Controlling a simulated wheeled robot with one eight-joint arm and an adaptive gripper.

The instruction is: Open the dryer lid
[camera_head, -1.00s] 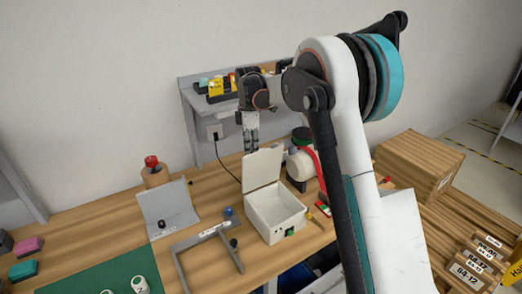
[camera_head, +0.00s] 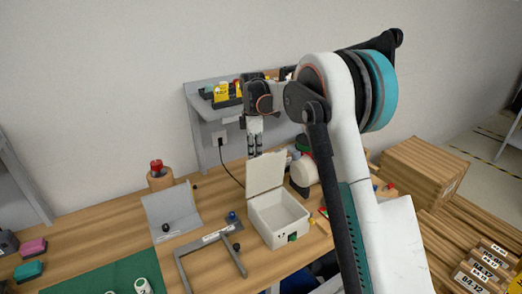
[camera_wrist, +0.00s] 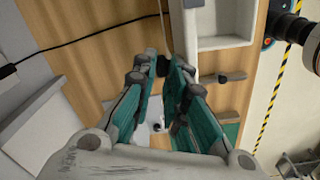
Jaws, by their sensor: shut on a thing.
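The dryer is a small white box (camera_head: 278,222) on the wooden bench, with a green switch on its front. Its lid (camera_head: 265,175) stands raised, roughly upright, at the back of the box, and the inside is exposed. My gripper (camera_head: 255,153) points down at the lid's top edge, towards its left corner, and is shut on it. In the wrist view my gripper (camera_wrist: 160,68) has its fingertips close together beside the lid, seen nearly edge-on (camera_wrist: 184,28). The box's open interior (camera_wrist: 224,20) shows to the right. The exact contact is partly hidden by the fingers.
A grey shelf with yellow items (camera_head: 221,92) stands behind. A grey angled stand (camera_head: 172,212) and a grey frame (camera_head: 205,245) lie left. A black cable (camera_head: 228,172) runs behind the box.

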